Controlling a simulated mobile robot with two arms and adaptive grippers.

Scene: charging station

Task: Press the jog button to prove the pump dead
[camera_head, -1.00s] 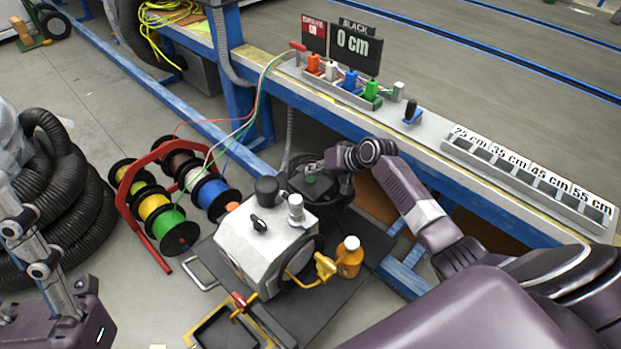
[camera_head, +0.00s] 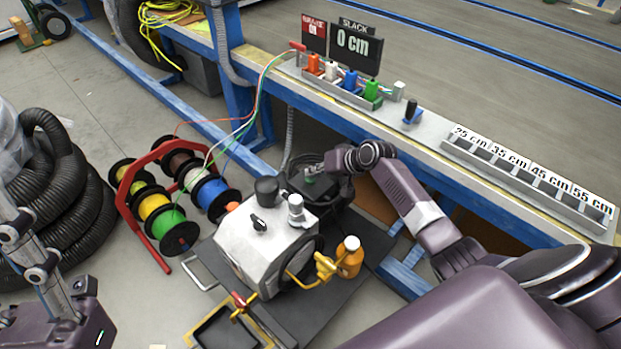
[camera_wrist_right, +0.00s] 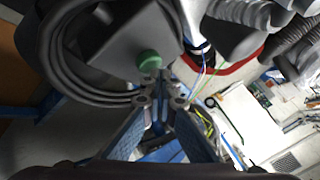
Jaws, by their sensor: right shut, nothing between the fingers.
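The green jog button (camera_head: 309,181) sits on a dark box (camera_head: 296,187) behind the pump unit. The grey pump unit (camera_head: 240,243) has black knobs on its top. My right gripper (camera_head: 314,170) is shut and empty, right by the button. In the right wrist view the green button (camera_wrist_right: 149,60) is just beyond the closed fingertips (camera_wrist_right: 158,80). I cannot tell whether they touch it.
A red rack of cable spools (camera_head: 160,215) stands left of the pump. An orange bottle (camera_head: 349,258) and a yellow valve handle (camera_head: 325,266) are at its right. A bench edge (camera_head: 440,180) runs behind. Black cable coils (camera_wrist_right: 75,75) lie close to the right gripper.

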